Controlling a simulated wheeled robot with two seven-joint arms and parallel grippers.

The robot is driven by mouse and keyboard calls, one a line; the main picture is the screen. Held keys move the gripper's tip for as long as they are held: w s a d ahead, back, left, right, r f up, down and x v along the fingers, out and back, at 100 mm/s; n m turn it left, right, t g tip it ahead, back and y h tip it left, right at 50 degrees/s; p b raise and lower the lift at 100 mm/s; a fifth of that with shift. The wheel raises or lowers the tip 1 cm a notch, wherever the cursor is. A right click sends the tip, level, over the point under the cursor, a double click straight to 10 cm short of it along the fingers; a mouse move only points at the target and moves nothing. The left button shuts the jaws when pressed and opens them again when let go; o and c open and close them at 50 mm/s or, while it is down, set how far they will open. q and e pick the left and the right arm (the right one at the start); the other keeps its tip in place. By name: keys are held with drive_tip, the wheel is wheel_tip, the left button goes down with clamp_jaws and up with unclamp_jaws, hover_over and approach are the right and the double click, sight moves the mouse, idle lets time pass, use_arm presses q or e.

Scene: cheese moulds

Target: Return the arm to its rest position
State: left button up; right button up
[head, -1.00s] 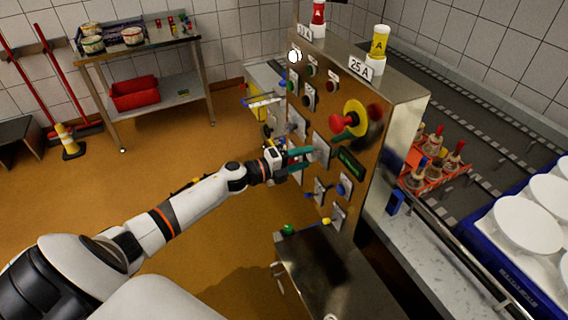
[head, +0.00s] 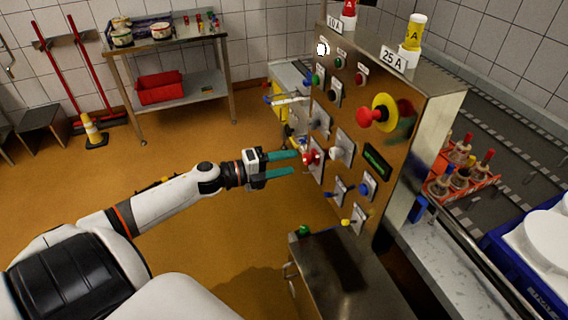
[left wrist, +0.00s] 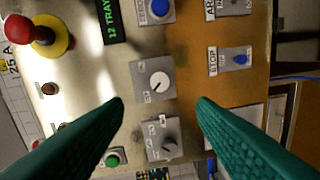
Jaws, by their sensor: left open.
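My left arm reaches in from the left in the head view. Its gripper (head: 283,163) has teal fingers that are apart and empty, pointing at the control panel (head: 352,115) with a visible gap before it. The panel also carries a red mushroom button on a yellow ring (head: 379,113), a green display (head: 376,162) and a blue button (head: 366,188). My right gripper does not show.
A steel ledge (head: 345,270) juts out below the panel. A steel table (head: 165,45) stands at the back left. The floor (head: 205,130) left of the panel is clear.

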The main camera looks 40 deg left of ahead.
use_arm(q)
drive_tip(key=s+a+f+n+y, duration=0.1)
drive_tip(key=a+f+n+y, duration=0.3)
drive_tip(key=f, duration=0.5)
drive_tip(key=s+a+f+n+y, duration=0.2)
drive_tip(key=f+n, duration=0.4)
drive_tip(key=f, duration=0.4)
drive_tip(key=s+f+n+g+y+b, duration=0.1)
drive_tip(key=s+f+n+g+y, duration=0.15)
drive_tip(key=s+f, duration=0.45)
drive_tip(key=s+f+n+g+y, duration=0.1)
drive_tip(key=s+f+n+g, duration=0.2)
drive_tip(key=f, duration=0.7)
drive_tip(key=s+d+f+n+g, duration=0.3)
drive_tip(key=s+d+f+n, duration=0.35)
drive_tip(key=s+f, duration=0.7)
drive_tip(key=s+d+f+g, duration=0.2)
drive_tip(key=s+d+f, duration=0.1)
drive_tip(key=s+d, duration=0.3)
drive_tip(key=s+d+f+n+g+b, duration=0.1)
drive_tip(key=s+d+f+g, duration=0.2)
drive_tip(key=s+d, duration=0.3)
drive_tip(key=s+f+h, duration=0.1)
drive_tip(key=s, duration=0.3)
drive_tip(key=shift+d, duration=0.35)
